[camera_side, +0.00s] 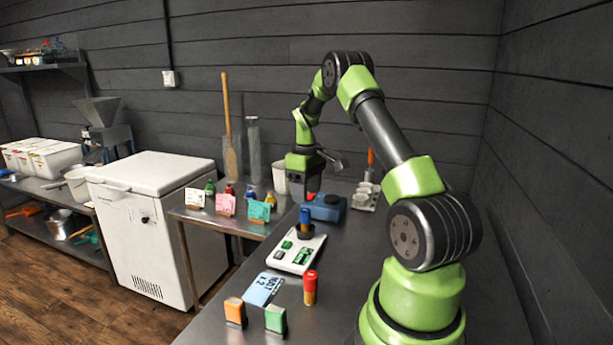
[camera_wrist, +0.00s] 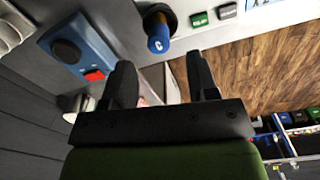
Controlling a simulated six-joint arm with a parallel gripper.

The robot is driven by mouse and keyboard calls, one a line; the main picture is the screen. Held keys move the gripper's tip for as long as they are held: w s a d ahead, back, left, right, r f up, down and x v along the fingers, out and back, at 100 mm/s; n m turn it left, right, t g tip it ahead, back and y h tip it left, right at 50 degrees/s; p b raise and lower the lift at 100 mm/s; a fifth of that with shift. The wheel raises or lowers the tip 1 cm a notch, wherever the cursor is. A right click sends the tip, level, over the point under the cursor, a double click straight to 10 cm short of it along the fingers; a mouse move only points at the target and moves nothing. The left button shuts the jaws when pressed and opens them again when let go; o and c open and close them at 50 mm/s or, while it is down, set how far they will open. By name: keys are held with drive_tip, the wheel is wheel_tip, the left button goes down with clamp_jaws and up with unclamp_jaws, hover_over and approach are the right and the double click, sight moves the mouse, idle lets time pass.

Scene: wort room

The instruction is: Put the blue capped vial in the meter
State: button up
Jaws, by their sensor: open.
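The blue capped vial (camera_side: 305,217) stands upright in the dark round well of the white meter (camera_side: 288,262). In the wrist view the vial's blue cap (camera_wrist: 158,42) points toward me, and part of the white meter (camera_wrist: 187,14) shows beside it. My gripper (camera_side: 313,187) is above and behind the meter in the side view. In the wrist view my gripper (camera_wrist: 162,82) is open with nothing between its fingers. The vial is beyond the fingertips and apart from them.
A blue device (camera_side: 328,208) with a red button is behind the meter. A red-capped vial (camera_side: 310,288), a light blue card (camera_side: 262,289), an orange block (camera_side: 235,311) and a green block (camera_side: 275,319) are in front.

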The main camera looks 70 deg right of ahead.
sight(306, 211)
wheel_tip(306, 211, up, 4)
drive_tip(key=shift+f, duration=0.2)
drive_tip(key=a+r+t, duration=0.4)
drive_tip(key=a+r, duration=0.9)
drive_tip(key=a, duration=0.5)
drive_tip(key=s+a+r+m+t+y, duration=0.1)
drive_tip(key=s+a+t+y, duration=0.1)
drive_tip(key=s+a, duration=0.9)
drive_tip(key=a+t, duration=0.1)
drive_tip(key=a, duration=0.2)
drive_tip(key=shift+s+m, duration=0.15)
drive_tip(key=shift+m, duration=0.25)
